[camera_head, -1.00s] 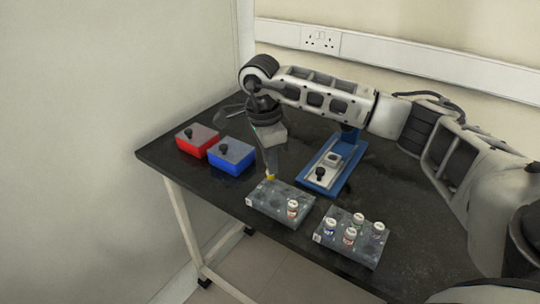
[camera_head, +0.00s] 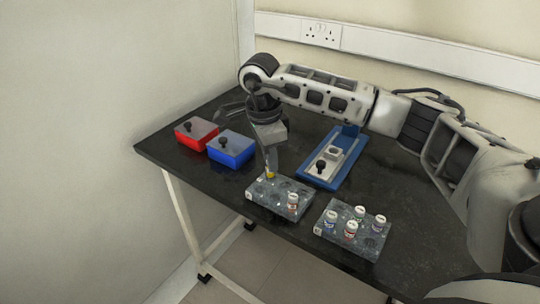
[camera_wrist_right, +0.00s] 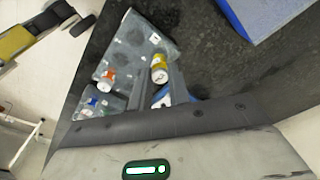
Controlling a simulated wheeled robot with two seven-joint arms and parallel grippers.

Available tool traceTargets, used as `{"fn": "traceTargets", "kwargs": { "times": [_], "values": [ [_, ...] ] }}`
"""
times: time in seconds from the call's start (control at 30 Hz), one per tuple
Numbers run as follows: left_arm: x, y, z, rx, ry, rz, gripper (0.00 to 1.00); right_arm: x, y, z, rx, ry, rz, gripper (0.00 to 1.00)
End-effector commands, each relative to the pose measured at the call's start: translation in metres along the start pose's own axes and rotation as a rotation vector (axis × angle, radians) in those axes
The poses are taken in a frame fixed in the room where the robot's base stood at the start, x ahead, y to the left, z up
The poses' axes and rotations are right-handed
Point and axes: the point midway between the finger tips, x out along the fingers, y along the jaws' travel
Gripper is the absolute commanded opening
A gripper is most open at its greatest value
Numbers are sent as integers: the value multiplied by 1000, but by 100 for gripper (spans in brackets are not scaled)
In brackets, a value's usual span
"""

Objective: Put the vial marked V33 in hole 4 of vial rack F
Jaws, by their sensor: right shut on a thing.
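My right gripper (camera_head: 269,168) points down, shut on a vial with a yellow band (camera_head: 270,175). In the right wrist view this vial (camera_wrist_right: 160,68) has a white cap end and sits between the fingers; its mark is unreadable. It is at the back left part of the left grey rack (camera_head: 262,195), which also shows in the wrist view (camera_wrist_right: 130,30). I cannot tell whether its base is inside a hole. That rack holds one other vial (camera_head: 292,201) and several empty holes. Rack letters and hole numbers are too small to read. My left gripper is not in view.
A second grey rack (camera_head: 340,247) with several vials (camera_head: 351,230) stands to the right. Red (camera_head: 197,134) and blue (camera_head: 231,150) lidded boxes stand behind left. A blue fixture with a pale plate (camera_head: 333,160) lies behind. The table's front edge is close to the racks.

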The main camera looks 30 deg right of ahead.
Motion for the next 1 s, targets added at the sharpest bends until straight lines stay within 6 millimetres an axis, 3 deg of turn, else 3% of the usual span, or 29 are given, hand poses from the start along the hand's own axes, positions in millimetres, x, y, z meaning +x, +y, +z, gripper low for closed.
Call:
{"fn": "traceTargets", "kwargs": {
  "times": [1.0],
  "values": [
    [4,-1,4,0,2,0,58,8,0,1,0,0,0,0]
  ]
}}
